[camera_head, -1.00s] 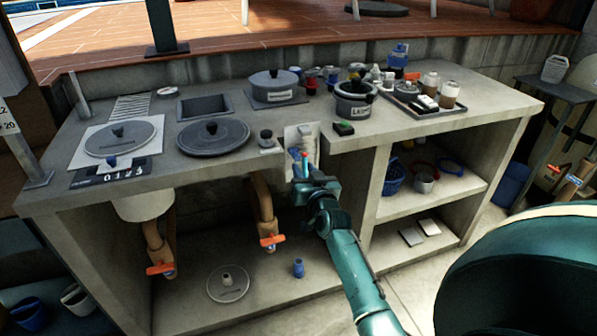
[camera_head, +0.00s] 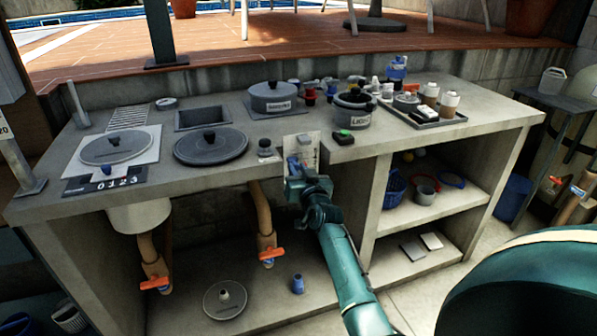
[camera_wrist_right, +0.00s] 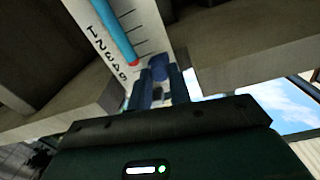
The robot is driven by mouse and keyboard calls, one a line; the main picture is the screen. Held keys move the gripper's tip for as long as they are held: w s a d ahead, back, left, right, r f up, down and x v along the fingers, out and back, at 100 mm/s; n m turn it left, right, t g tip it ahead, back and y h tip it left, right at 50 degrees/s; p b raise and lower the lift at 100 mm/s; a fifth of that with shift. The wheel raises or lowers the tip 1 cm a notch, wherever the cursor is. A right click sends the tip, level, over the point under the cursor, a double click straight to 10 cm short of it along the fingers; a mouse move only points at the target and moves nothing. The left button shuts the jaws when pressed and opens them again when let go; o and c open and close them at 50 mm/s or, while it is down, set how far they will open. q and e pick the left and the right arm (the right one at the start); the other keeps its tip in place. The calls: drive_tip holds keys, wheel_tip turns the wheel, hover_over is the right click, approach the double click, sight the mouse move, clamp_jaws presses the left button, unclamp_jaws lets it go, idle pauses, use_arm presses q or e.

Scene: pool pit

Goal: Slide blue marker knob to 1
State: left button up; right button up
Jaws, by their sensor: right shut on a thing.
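A pale scale board numbered 1 to 5 (camera_head: 313,144) stands at the counter's front. In the right wrist view, its numbers and a light blue rod (camera_wrist_right: 113,28) with a red end show above my fingers. My right gripper (camera_head: 302,172) is at the board's lower part in the head view. In the wrist view it is shut on a dark blue knob (camera_wrist_right: 159,68), beyond the 5 end of the scale. Another blue knob (camera_head: 107,169) sits on a black strip marked 0 1 2 3 (camera_head: 76,186) at the counter's left. My left gripper is out of view.
Lidded pots, including a grey one (camera_head: 273,97), and a round black lid (camera_head: 210,147) stand on the concrete counter (camera_head: 175,182). Orange-handled valves (camera_head: 155,283) hang below it. Shelves at right hold a blue basket (camera_head: 395,187). A dark tray (camera_head: 424,120) holds jars.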

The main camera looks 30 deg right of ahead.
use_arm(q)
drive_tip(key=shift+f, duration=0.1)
use_arm(e)
clamp_jaws()
use_arm(q)
drive_tip(key=b, duration=0.2)
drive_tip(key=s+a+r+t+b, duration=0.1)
drive_tip(key=b, duration=0.1)
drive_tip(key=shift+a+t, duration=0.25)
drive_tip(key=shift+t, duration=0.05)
use_arm(e)
wheel_tip(320, 180, down, 7)
drive_tip(key=o, duration=0.6)
unclamp_jaws()
